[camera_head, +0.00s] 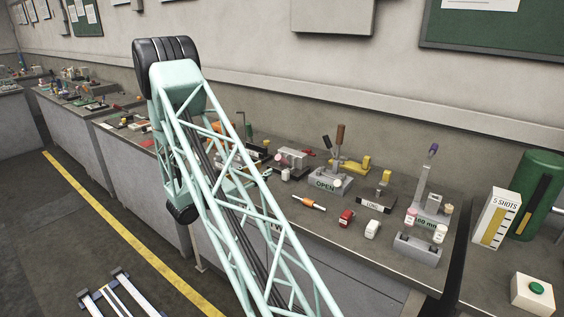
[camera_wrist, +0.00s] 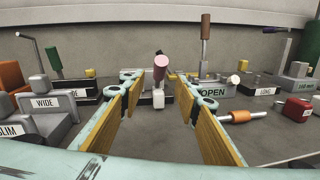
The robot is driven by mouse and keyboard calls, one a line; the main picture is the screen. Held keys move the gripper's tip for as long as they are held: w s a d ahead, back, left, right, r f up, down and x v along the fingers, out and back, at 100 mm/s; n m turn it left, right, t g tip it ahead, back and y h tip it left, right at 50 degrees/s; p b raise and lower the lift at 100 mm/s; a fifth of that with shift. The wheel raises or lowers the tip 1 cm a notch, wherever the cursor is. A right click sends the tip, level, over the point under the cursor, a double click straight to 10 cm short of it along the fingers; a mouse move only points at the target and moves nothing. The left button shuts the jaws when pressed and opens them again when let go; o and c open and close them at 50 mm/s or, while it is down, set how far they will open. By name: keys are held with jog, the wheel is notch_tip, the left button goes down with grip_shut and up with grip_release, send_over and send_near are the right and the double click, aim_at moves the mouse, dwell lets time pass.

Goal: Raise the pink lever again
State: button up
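In the wrist view, a lever with a round pink knob (camera_wrist: 160,62) stands straight ahead. Its knob end faces my camera, so the lever's exact angle is hard to tell. A small white block (camera_wrist: 158,98) shows just below the knob. My gripper (camera_wrist: 159,88) is open, with its two yellow-lined fingers apart on either side of the view. The knob lies centred in line with the gap, and nothing is visibly held.
Right of the gripper are an OPEN-labelled fixture (camera_wrist: 213,93), an orange-handled tool (camera_wrist: 240,116) and a red block (camera_wrist: 297,109). WIDE (camera_wrist: 45,102) and SLIM (camera_wrist: 10,130) fixtures stand left. The wall is close behind the bench. A green-button box (camera_head: 534,292) sits far right.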

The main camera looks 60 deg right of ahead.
aim_at(282, 160)
jog(key=shift+s+d+b, duration=0.35)
jog(key=shift+d, duration=1.65)
jog(key=shift+s+d+b, duration=0.3)
jog(key=shift+d+b, duration=0.05)
jog(key=shift+d, duration=1.7)
jog(key=shift+s+d+b, duration=0.35)
jog(key=shift+d, duration=1.65)
jog(key=shift+c, duration=0.4)
grip_shut()
